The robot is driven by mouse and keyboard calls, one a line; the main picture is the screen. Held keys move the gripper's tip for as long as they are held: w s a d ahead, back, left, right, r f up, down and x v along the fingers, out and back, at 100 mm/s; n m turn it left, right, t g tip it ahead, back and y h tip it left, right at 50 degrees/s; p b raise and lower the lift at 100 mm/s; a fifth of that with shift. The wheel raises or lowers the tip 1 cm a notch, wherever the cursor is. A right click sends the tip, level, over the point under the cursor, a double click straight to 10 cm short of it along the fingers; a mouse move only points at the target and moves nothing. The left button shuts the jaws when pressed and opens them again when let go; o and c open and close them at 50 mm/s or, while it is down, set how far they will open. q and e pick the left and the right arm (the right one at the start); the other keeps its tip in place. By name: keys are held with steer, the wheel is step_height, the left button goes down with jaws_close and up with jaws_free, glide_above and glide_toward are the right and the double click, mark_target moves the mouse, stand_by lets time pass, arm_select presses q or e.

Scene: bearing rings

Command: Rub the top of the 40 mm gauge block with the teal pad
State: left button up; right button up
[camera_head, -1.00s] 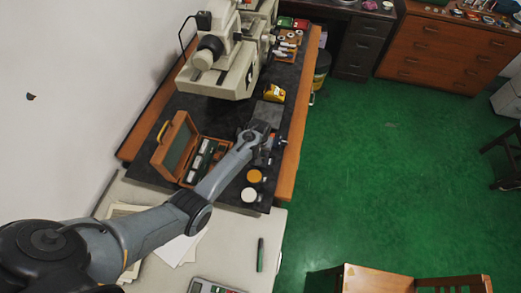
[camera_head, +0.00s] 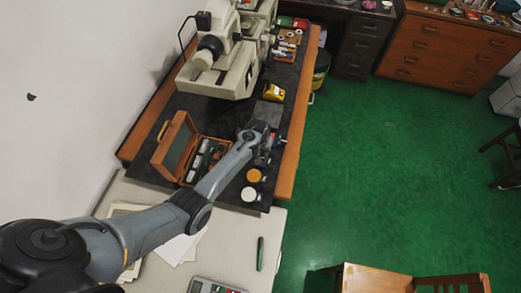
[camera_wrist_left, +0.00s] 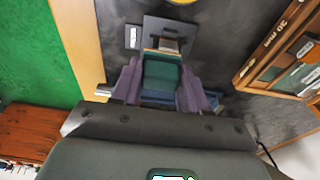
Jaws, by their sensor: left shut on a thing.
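My left gripper (camera_wrist_left: 162,88) is shut on the teal pad (camera_wrist_left: 162,75), which sits between its two fingers in the left wrist view. In the head view the left gripper (camera_head: 268,142) is over the dark bench mat, and my own wrist hides most of the pad. Just beyond the pad, a small block-like piece (camera_wrist_left: 168,45) shows at the near edge of a dark square plate (camera_wrist_left: 172,28). It may be the gauge block; I cannot read its size or tell whether the pad touches it. My right gripper is not in view.
An open wooden case (camera_head: 176,148) with several pieces lies left of my forearm. Orange-lidded (camera_head: 254,175) and white-lidded (camera_head: 249,194) jars stand near the bench's front. A yellow object (camera_head: 273,92) and a large machine (camera_head: 220,70) stand behind. A small white label (camera_wrist_left: 132,37) lies beside the plate.

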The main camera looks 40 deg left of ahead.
arm_select(q)
steer(key=shift+s+a, duration=0.1)
steer(key=shift+a, duration=0.1)
steer(key=shift+s+a+p, duration=0.2)
steer(key=shift+a+p, duration=0.15)
steer(key=shift+a, duration=0.15)
stand_by(0.9)
steer(key=shift+d, duration=0.2)
steer(key=shift+w+d+f, duration=0.1)
steer(key=shift+w+d, duration=0.2)
steer(key=shift+d, duration=0.25)
steer(key=shift+s+a+p, duration=0.1)
steer(key=shift+a+p, duration=0.1)
steer(key=shift+p, duration=0.1)
stand_by(0.4)
